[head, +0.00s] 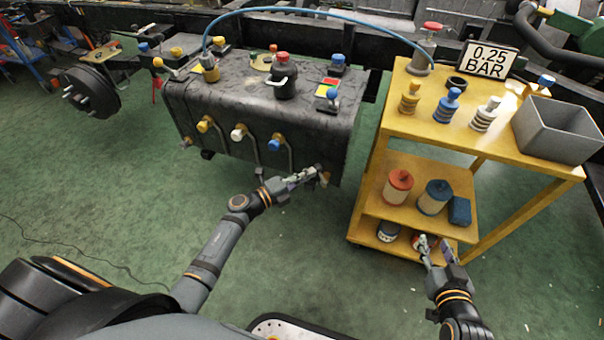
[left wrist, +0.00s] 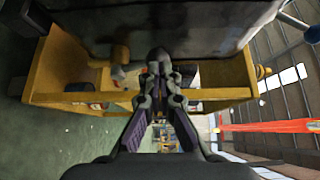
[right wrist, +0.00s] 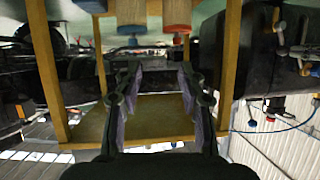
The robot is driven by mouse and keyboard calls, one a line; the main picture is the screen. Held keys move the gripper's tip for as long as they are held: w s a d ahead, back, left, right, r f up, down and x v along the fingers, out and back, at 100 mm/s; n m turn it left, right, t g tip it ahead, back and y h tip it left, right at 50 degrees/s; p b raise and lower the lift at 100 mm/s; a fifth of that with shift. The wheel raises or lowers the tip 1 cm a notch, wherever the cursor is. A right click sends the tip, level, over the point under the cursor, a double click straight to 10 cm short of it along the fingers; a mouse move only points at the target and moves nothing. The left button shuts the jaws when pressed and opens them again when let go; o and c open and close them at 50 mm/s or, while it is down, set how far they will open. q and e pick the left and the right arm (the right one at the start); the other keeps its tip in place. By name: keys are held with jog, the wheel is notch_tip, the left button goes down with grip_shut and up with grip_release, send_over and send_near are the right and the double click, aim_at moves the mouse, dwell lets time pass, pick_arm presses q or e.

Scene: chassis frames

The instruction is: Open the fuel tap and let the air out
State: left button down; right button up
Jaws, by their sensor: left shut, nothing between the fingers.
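The dark fuel tank (head: 330,135) stands at the back centre, with yellow (head: 204,125), white (head: 238,133) and blue (head: 274,145) knobs on pipes along its front. My left gripper (head: 320,173) is at the tank's lower right front corner, beside a small brownish fitting (head: 323,180); I cannot tell if they touch. In the left wrist view the left fingers (left wrist: 158,62) are together and empty, near a tan fitting (left wrist: 120,58) under the tank. A red-topped valve (head: 283,78) sits on the tank. My right gripper (head: 435,246) is open and empty before the cart's lowest shelf.
The yellow cart (head: 462,150) stands to the right, with coloured fittings, a grey bin (head: 558,130) and a sign reading 0.25 BAR (head: 487,60) on top. Red and blue canisters stand on its middle shelf. A blue hose (head: 330,14) runs from tank to cart.

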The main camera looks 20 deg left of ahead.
aim_at(321, 175)
pick_arm(q)
jog(key=shift+d+r+m+p, duration=0.25)
jog(key=shift+r+m+p, duration=0.05)
jog(key=shift+p, duration=0.65)
pick_arm(e)
jog(key=s+a+f+g, duration=0.1)
jog(key=s+f+g, duration=0.7)
jog(key=s+f, duration=0.55)
jog(key=s+d+r+g+h+p, duration=0.1)
jog(key=s+d+r+g+p, duration=0.2)
jog(key=r+p, duration=0.5)
pick_arm(q)
jog(key=d+m+g+y+p, duration=0.1)
jog(key=d+m+p, duration=0.1)
jog(key=d+r+m+g+y+p, duration=0.1)
jog(key=m+y+p, duration=0.1)
jog(key=shift+d+r, duration=0.15)
jog(key=shift+d, duration=0.25)
jog(key=shift+f, duration=0.2)
jog(key=shift+r+p, duration=0.7)
jog(key=shift+r, duration=0.15)
pick_arm(e)
jog(key=d+f, duration=0.4)
jog(key=f, duration=0.8)
jog(key=shift+s+d+f+g+h, duration=0.15)
jog(key=shift+d+f+g+h, duration=0.1)
jog(key=shift+g+h, duration=0.15)
pick_arm(q)
jog(key=shift+s+a, duration=0.1)
